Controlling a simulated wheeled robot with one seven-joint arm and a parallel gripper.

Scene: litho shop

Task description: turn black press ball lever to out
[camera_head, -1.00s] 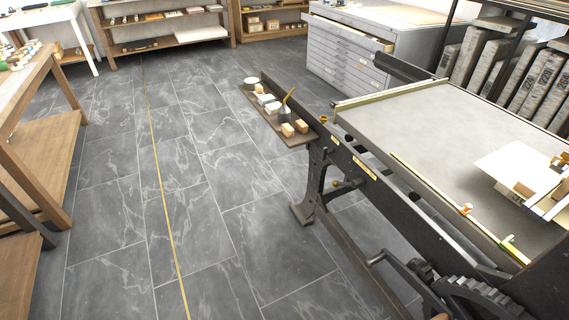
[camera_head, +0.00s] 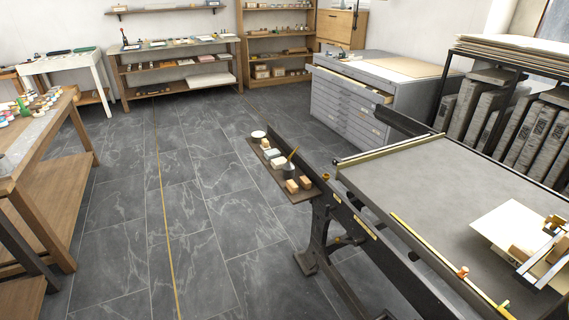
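The black press (camera_head: 335,200) stands at the right, with a long dark side frame and a flat grey bed (camera_head: 440,190). No ball lever can be clearly made out, and the press's lower near part lies below the picture. My gripper is not in view.
A narrow shelf (camera_head: 257,160) with small blocks and pots juts from the press's left side. A wooden table (camera_head: 60,165) stands at left. Grey drawers (camera_head: 345,105) and a rack of slabs (camera_head: 510,125) are behind. The tiled floor (camera_head: 190,220) between is clear.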

